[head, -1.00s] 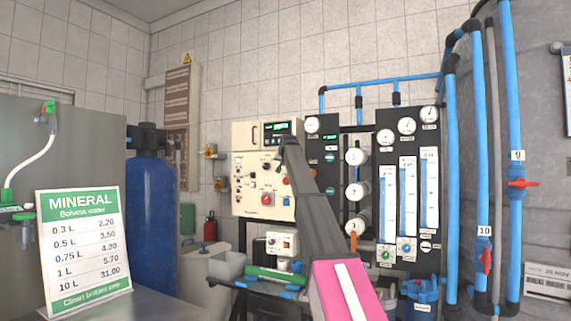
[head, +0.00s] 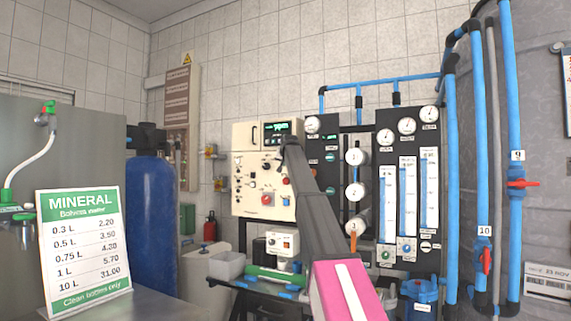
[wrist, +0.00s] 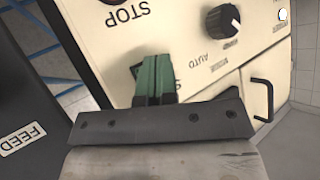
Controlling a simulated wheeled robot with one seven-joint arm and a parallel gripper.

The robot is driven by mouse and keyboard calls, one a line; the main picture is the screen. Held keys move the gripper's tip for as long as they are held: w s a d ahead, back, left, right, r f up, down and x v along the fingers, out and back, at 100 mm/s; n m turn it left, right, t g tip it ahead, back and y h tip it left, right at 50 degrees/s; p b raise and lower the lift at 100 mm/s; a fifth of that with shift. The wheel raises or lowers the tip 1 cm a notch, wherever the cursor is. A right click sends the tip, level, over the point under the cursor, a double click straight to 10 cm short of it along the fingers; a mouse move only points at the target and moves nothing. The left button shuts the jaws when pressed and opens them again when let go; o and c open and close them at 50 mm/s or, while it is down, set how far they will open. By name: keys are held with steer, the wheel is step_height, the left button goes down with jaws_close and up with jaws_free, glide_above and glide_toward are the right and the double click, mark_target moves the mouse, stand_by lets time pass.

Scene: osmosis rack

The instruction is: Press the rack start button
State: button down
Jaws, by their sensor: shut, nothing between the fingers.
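The rack's cream control panel (head: 262,185) stands at the middle of the head view, with a lit green display (head: 277,132) at its top. In the wrist view the panel (wrist: 185,30) appears upside down, with a STOP label (wrist: 128,13) and a black knob (wrist: 222,20) near an AUTO label. My gripper (wrist: 155,62) is shut and empty, its green fingertips together at the panel, over a small dark label. I cannot tell whether they touch it. No start button shows clearly; the fingers cover that patch. In the head view my arm hides the fingertips.
Gauges and flow tubes (head: 407,195) stand right of my arm on the black rack panel. Blue pipes (head: 451,180) rise farther right. A price sign (head: 84,250) and a blue tank (head: 152,220) are at the left. A panel handle (wrist: 262,98) juts out in the wrist view.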

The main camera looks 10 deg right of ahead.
steer(key=shift+w+d, duration=0.25)
steer(key=shift+w, duration=0.1)
stand_by(0.6)
steer(key=shift+s, duration=0.1)
steer(key=shift+s+a, duration=0.5)
steer(key=shift+s, duration=0.1)
steer(key=shift+s, duration=0.1)
steer(key=s+a, duration=0.1)
steer(key=s, duration=0.1)
steer(key=s+a, duration=0.2)
stand_by(0.7)
stand_by(0.5)
